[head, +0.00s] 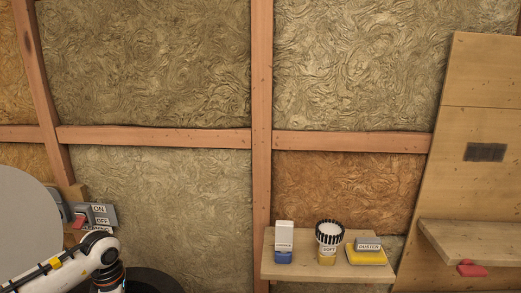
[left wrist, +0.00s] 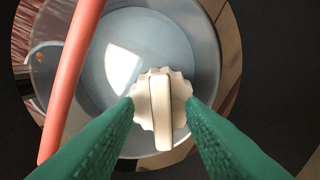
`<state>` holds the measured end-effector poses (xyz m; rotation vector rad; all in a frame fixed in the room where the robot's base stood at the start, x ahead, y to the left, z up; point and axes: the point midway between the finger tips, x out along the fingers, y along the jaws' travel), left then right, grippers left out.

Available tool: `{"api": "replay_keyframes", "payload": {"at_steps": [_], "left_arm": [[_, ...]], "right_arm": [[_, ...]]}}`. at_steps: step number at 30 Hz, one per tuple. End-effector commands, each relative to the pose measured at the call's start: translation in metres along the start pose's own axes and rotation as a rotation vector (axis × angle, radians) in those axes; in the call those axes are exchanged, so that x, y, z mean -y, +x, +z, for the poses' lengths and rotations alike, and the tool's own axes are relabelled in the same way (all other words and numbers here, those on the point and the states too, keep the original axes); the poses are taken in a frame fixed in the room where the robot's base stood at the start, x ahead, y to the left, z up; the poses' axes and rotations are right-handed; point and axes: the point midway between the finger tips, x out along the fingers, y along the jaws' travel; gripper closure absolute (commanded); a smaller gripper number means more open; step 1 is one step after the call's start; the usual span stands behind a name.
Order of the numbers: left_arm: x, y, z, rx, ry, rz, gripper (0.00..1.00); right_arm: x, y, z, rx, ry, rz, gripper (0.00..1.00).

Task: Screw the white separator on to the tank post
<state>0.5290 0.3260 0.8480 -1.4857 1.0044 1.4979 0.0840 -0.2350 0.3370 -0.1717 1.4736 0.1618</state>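In the left wrist view, the white separator (left wrist: 160,88) is a scalloped disc with a raised bar across its middle. It sits between the green fingers of my left gripper (left wrist: 160,102), which touch its rim on both sides. Beyond it is a round grey vessel (left wrist: 207,50), seemingly the tank, with a pale blue inside and a bright patch. The separator covers part of its near side. No post can be made out. In the head view only my left arm shows at the lower left; its gripper is out of frame. My right gripper is in neither view.
A salmon-coloured rod or hose (left wrist: 70,80) crosses the left of the wrist view. In the head view, an ON/OFF switch box (head: 97,215) is on the left. A small wooden shelf (head: 310,270) holds a white-and-blue item, a striped-top jar (head: 328,233) and a yellow duster (head: 367,252).

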Motion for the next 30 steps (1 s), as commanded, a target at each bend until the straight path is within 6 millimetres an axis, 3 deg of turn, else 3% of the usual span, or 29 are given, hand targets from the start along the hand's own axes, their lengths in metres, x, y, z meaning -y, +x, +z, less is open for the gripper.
{"api": "replay_keyframes", "payload": {"at_steps": [9, 30], "left_arm": [[0.002, -0.033, 0.000, -0.003, -0.002, -0.007, 0.63], [0.001, -0.084, 0.000, -0.004, -0.001, -0.007, 0.63]], "right_arm": [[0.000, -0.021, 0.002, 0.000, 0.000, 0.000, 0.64], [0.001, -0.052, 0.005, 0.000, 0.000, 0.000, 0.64]]}}
